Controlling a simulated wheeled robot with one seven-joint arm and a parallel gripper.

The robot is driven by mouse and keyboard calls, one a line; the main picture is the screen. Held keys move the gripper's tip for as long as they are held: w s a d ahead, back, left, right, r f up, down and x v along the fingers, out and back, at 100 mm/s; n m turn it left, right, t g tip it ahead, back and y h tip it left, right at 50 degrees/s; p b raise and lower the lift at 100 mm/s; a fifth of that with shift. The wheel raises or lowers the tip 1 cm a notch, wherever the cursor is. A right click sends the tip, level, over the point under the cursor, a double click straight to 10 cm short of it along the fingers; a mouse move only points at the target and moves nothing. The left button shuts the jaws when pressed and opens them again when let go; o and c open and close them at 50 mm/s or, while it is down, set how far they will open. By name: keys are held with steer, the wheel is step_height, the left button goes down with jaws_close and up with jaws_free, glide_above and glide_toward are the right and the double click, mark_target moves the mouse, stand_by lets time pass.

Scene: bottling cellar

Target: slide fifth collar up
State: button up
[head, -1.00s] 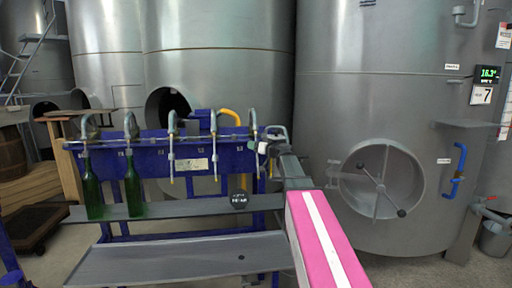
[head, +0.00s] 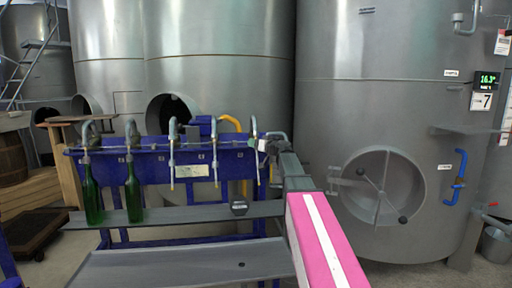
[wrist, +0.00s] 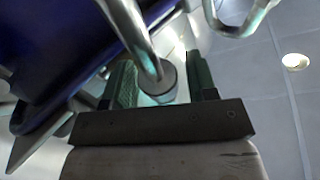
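A blue filling rack (head: 135,170) carries a row of curved metal spouts in the head view. The fifth spout from the left (head: 254,127) stands near the right end, beside my gripper (head: 264,148). The wrist view shows my gripper (wrist: 162,82) with two green fingers apart on either side of a metal spout tube (wrist: 130,28) with a grey collar (wrist: 159,88) at its end. A narrow gap shows between the collar and the right finger. How high the collar sits on its tube is hard to tell.
Green bottles stand under the first (head: 92,195) and second (head: 133,190) spouts. A dark object (head: 239,208) is on the rack's shelf (head: 185,214). Another curved pipe (wrist: 238,28) is close to my gripper's right in the wrist view. Large steel tanks (head: 400,110) stand behind.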

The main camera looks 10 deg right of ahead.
steer(key=shift+s+f, duration=0.1)
steer(key=v, duration=1)
steer(key=shift+s+d, duration=0.2)
steer(key=shift+s, duration=0.05)
steer(key=s+a+f+m+g+h, duration=0.1)
steer(key=s+a+f+g, duration=0.25)
steer(key=f, duration=0.55)
steer(key=s+a+f+g+h, duration=0.2)
steer(key=s+f, duration=0.3)
steer(key=f, duration=0.5)
steer(key=s+a+f+m+g+h, duration=0.1)
steer(key=s+a+f+g, duration=0.25)
steer(key=f, duration=0.55)
steer(key=s+d+f+m+g+h, duration=0.2)
steer(key=s+f+g+h, duration=0.3)
steer(key=s+f, duration=1.1)
steer(key=shift+s+d+g+h, duration=0.3)
steer(key=shift+s+d+h, duration=0.1)
steer(key=shift+s+h, duration=0.4)
steer(key=shift+f, duration=0.1)
